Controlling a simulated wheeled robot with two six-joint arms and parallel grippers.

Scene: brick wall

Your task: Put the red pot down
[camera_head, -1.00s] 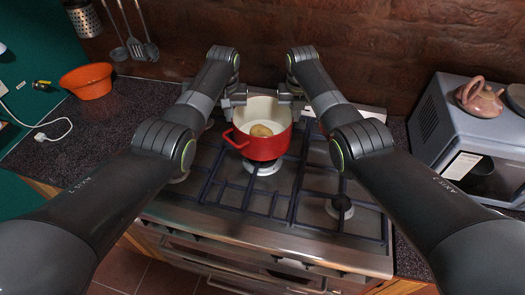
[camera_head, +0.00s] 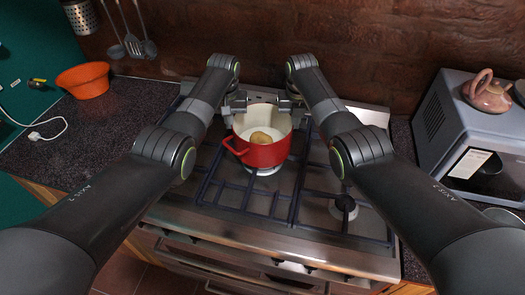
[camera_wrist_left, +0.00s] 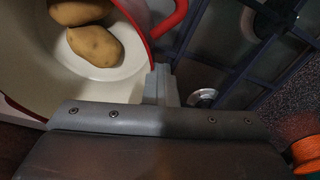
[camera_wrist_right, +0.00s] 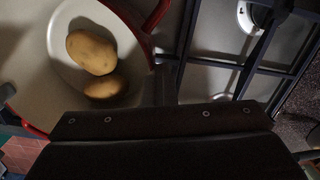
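Potatoes (camera_head: 261,138) lie inside; two show in the left wrist view (camera_wrist_left: 96,46) and in the right wrist view (camera_wrist_right: 92,52). My left gripper (camera_head: 237,101) is shut on the pot's left rim, and the rim passes by its fingers (camera_wrist_left: 160,85) in the left wrist view. My right gripper (camera_head: 286,104) is shut on the right rim. Its fingertips are dark and partly hidden.
An orange bowl (camera_head: 84,81) stands on the dark counter at the left, near a white cable (camera_head: 50,130). A grey microwave (camera_head: 470,135) with a pink teapot (camera_head: 488,92) on top stands at the right. A brick wall (camera_head: 330,40) is close behind. The right burners are clear.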

